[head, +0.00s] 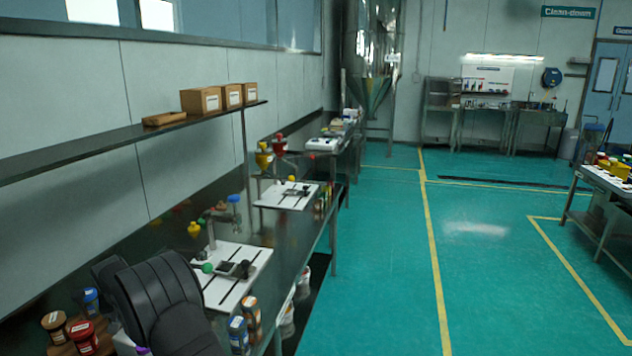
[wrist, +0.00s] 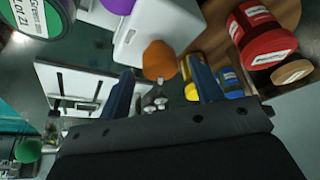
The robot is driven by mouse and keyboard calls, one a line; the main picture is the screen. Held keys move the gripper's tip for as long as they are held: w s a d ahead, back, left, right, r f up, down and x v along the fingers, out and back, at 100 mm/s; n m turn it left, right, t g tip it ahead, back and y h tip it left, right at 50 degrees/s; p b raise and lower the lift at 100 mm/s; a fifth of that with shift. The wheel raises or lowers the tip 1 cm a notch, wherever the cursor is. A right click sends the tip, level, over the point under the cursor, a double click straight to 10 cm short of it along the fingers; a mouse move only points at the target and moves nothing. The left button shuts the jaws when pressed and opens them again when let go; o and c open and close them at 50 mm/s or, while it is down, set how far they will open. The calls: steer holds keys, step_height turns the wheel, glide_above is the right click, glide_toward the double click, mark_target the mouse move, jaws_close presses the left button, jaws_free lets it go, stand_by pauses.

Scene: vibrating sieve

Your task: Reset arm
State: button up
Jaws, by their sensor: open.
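My gripper (wrist: 160,65) shows in the wrist view with its two blue fingers apart. An orange knob (wrist: 158,57) appears between the fingertips, in line with the gap. I cannot tell how far beyond the tips it is, and nothing looks clamped. In the head view my dark arm covers the near left end of the bench, and my gripper is hidden there. A white device (wrist: 162,28) stands just beyond the fingers, with a purple knob (wrist: 117,4) at the picture's top edge.
Red (wrist: 262,35), blue and yellow jars stand on a brown board at the right of the wrist view. A white slotted plate (head: 232,280) lies on the bench beside my arm. A shelf (head: 130,138) with cardboard boxes runs above.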

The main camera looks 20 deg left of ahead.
steer(key=shift+w+a+f, duration=0.15)
steer(key=shift+w+f, duration=0.1)
steer(key=shift+f, duration=0.4)
steer(key=shift+w+n+g+y, duration=0.1)
steer(key=shift+n+g+y, duration=0.35)
steer(key=shift+n, duration=1.15)
steer(key=shift+n+g+y, duration=0.15)
steer(key=shift+n+g, duration=0.5)
steer(key=shift+n, duration=0.95)
steer(key=shift+w+n+g, duration=0.1)
steer(key=shift+n+g, duration=0.45)
steer(key=shift+n, duration=0.95)
steer(key=shift+w+n+g, duration=0.1)
steer(key=shift+n+g, duration=0.45)
steer(key=shift+n, duration=0.95)
